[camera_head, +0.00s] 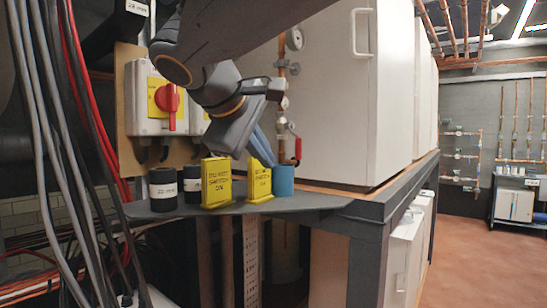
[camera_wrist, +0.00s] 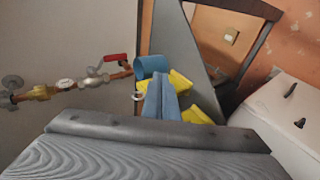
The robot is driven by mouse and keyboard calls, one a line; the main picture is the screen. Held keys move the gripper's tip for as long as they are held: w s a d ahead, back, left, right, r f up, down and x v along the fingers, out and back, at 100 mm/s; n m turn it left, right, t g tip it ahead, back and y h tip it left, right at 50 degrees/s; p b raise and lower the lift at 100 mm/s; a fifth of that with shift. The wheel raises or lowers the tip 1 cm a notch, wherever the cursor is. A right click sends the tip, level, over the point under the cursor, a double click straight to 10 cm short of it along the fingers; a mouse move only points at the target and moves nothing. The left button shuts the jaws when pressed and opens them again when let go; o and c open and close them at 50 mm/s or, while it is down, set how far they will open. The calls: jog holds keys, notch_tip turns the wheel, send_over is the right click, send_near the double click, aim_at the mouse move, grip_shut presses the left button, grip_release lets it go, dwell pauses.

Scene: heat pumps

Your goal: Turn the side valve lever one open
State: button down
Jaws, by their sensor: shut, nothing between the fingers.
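A red valve lever (camera_head: 298,147) sits on copper pipework against the white cabinet in the head view. In the wrist view the red lever (camera_wrist: 116,57) is left of my fingers, above the brass and copper pipe. It lies roughly along the pipe in that picture; I cannot tell its exact angle. My gripper (camera_head: 268,163) has blue fingers, shut and empty, pointing down beside the blue cup. It also shows in the wrist view (camera_wrist: 161,78). The fingers are apart from the lever, to its left in the head view.
A blue cup (camera_head: 284,181), yellow signs (camera_head: 216,184) and black cylinders (camera_head: 163,190) stand on the grey shelf (camera_head: 305,200) close under my gripper. A red rotary switch (camera_head: 168,98) is on the left. Cables hang at far left. Open floor (camera_head: 480,250) lies right.

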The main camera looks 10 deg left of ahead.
jog(key=c, duration=2.1)
grip_release()
jog(key=shift+w, duration=0.1)
jog(key=shift+w+d, duration=0.35)
jog(key=shift+w, duration=0.3)
jog(key=shift+w+d, duration=0.35)
jog(key=shift+w, duration=0.25)
